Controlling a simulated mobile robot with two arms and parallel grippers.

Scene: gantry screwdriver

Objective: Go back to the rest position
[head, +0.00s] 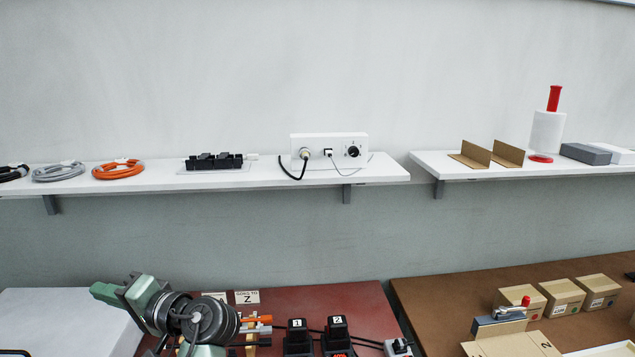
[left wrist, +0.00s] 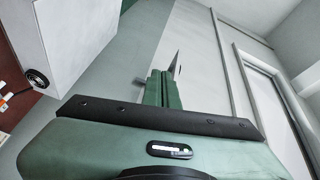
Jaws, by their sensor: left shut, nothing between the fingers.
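My left gripper (head: 103,291) shows at the lower left of the head view, green, with its fingers pointing left. It is raised near the left edge of the red-brown bench, by a white surface (head: 55,315). In the left wrist view its two green fingers (left wrist: 160,90) lie side by side, shut and empty. My right gripper is in neither view. My left arm's black wrist joints hide part of the bench behind them.
The red-brown bench (head: 375,305) holds two black units marked 1 and 2 (head: 298,335). A brown bench (head: 430,300) at right holds cardboard boxes (head: 563,296). Wall shelves (head: 380,174) carry cable coils (head: 118,170) and a white socket box (head: 330,142). Clear wall lies between.

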